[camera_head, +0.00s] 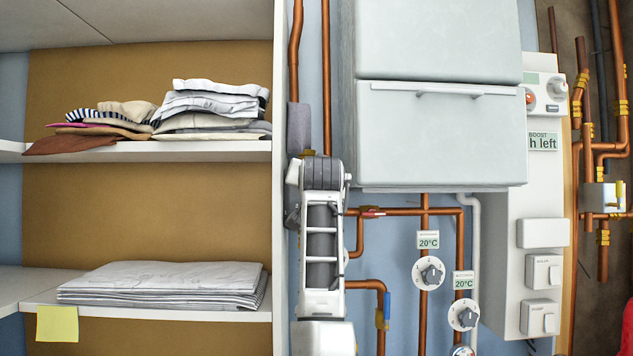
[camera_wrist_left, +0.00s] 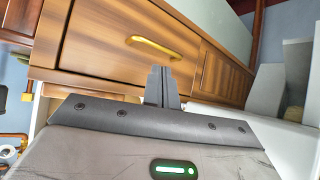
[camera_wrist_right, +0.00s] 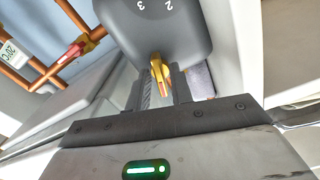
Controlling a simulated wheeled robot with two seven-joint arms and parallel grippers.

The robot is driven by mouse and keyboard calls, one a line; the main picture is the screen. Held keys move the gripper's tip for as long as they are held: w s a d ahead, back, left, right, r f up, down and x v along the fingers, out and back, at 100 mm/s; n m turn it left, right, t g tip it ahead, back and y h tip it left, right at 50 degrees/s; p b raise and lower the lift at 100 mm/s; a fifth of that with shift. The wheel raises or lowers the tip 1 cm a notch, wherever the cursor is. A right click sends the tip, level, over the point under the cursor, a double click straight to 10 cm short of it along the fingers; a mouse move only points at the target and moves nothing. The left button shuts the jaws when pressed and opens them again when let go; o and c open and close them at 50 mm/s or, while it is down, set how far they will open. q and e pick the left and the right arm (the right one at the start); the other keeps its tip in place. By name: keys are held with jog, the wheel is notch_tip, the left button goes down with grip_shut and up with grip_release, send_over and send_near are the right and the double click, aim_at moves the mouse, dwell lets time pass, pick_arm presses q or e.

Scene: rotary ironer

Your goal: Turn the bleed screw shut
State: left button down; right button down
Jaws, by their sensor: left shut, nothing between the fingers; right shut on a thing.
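In the right wrist view my right gripper (camera_wrist_right: 164,92) is shut on a small brass-yellow piece with a red part, which looks like the bleed screw (camera_wrist_right: 157,68). The piece stands between the fingertips, against a grey rounded body (camera_wrist_right: 150,25) marked with the numbers 2 and 3. The fingers hide its lower part, and how far it is turned cannot be told. In the left wrist view my left gripper (camera_wrist_left: 161,84) is shut and empty, in front of a wooden drawer with a brass handle (camera_wrist_left: 155,46). I cannot make out either gripper's fingers in the head view.
Copper pipes (camera_head: 424,212) with a red-handled valve (camera_head: 372,213) run on the wall beneath a pale cabinet (camera_head: 440,135). Two grey dials (camera_head: 432,271) with 20°C labels sit lower right. Shelves on the left hold folded clothes (camera_head: 210,105) and linen (camera_head: 165,280).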

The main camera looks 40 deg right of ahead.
jog(key=shift+n, duration=1.5)
jog(key=c, duration=1.5)
grip_release()
pick_arm(q)
jog(key=shift+d, duration=0.1)
